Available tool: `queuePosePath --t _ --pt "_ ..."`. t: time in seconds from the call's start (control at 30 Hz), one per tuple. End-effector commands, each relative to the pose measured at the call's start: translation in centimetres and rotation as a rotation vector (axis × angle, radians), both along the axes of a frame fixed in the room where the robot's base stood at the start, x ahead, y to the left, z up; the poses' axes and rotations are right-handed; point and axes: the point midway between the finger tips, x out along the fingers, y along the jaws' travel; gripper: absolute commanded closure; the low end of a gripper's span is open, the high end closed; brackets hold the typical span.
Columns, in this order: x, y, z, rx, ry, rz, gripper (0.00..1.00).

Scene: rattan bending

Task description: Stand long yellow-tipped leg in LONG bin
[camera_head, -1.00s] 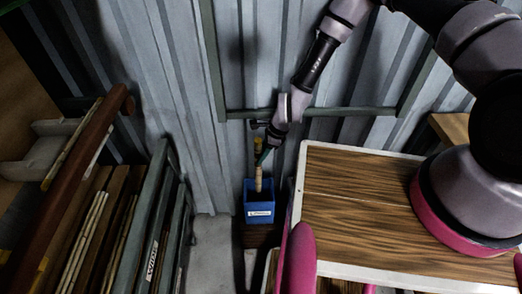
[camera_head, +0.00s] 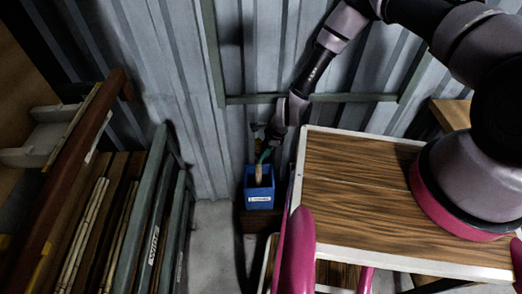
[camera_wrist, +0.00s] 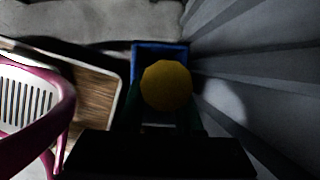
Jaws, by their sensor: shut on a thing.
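My gripper (camera_head: 265,153) is shut on the leg (camera_head: 259,173), a pale upright stick, directly above the blue bin (camera_head: 259,201). The leg's lower part overlaps the bin's opening and appears to be inside it; its bottom end is hard to make out. The bin has a white label too small to read. In the wrist view the round yellow tip (camera_wrist: 167,86) points at the camera between the dark fingers, and the bin's blue rim (camera_wrist: 160,46) shows behind it.
A wood-topped table (camera_head: 360,200) with a white edge stands close on the bin's right. A rack (camera_head: 150,225) of boards and sticks is at the left. A corrugated metal wall (camera_head: 180,90) is behind. Magenta chair parts (camera_head: 298,250) are in front.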

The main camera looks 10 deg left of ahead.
Motion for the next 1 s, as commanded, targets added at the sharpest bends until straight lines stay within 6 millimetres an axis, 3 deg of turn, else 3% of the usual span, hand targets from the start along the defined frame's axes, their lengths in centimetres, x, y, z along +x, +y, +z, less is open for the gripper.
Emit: queuePosePath --t 0.47,0.5,0.57,0.6,1.0 --pt "-0.05 -0.02 -0.62 0.0 0.001 0.0 1.0" --pt "-0.05 -0.02 -0.62 0.0 0.001 0.0 0.58" --pt "-0.05 -0.02 -0.62 0.0 0.001 0.0 0.35" --pt "-0.05 -0.02 -0.61 0.0 0.001 0.0 0.31" --pt "-0.02 -0.07 -0.51 0.0 0.001 0.0 0.31"
